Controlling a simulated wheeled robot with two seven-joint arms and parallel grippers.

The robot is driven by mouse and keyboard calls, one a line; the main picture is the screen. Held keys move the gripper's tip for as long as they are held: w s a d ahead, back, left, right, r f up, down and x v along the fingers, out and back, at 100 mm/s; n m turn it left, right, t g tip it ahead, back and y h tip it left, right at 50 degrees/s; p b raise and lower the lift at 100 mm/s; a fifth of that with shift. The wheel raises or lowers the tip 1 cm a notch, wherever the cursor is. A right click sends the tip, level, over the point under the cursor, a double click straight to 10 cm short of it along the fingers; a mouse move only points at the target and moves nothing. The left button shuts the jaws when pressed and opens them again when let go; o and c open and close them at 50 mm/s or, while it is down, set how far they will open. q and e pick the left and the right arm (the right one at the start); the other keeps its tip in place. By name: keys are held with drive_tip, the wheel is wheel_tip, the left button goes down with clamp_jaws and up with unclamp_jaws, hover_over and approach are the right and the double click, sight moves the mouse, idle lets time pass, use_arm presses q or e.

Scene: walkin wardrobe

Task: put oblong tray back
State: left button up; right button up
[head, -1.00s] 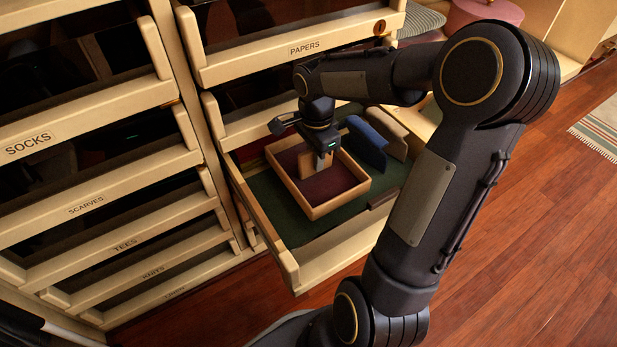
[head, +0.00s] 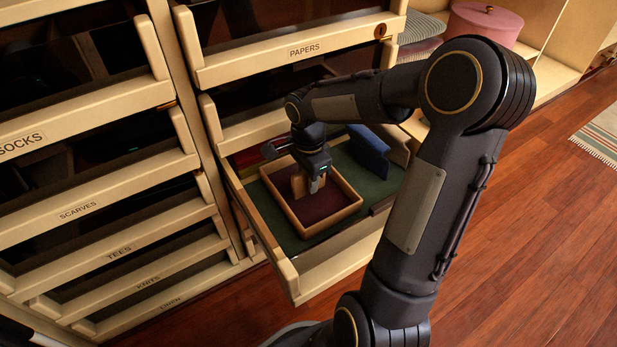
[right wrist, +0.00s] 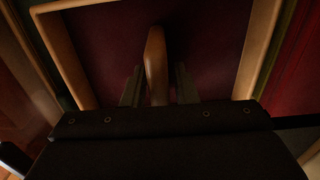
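The oblong tray (head: 343,213) is a shallow wooden-rimmed tray with a dark red lining and an upright wooden handle across its middle. It is inside the open drawer (head: 338,268), over the green lining; I cannot tell whether it rests on it. My right gripper (head: 316,186) reaches down into the tray and is shut on its handle. In the right wrist view the tray's handle (right wrist: 157,62) stands between the two fingers of the right gripper (right wrist: 158,85). My left gripper is not in view.
A blue folded item (head: 368,152) stands in the drawer behind the tray, with a brown one beside it. The PAPERS drawer (head: 300,52) hangs above. Closed-in drawers such as SCARVES (head: 80,212) fill the left.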

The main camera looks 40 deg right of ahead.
drive_tip(key=shift+o, duration=0.8)
drive_tip(key=shift+r, duration=0.35)
wheel_tip(320, 180, up, 11)
drive_tip(key=p, duration=0.5)
drive_tip(key=shift+f, duration=0.15)
drive_tip(key=shift+r, duration=0.55)
drive_tip(key=s+a+r+n+t+y, duration=0.1)
drive_tip(key=s+a+n+t+y, duration=0.2)
drive_tip(key=s+a+n, duration=1)
drive_tip(key=s+n+t, duration=0.2)
drive_tip(key=s+n, duration=0.1)
drive_tip(key=n, duration=0.1)
drive_tip(key=shift+s+r+n+t+y, duration=0.15)
drive_tip(key=shift+n+t+y, duration=0.15)
drive_tip(key=shift+y, duration=0.1)
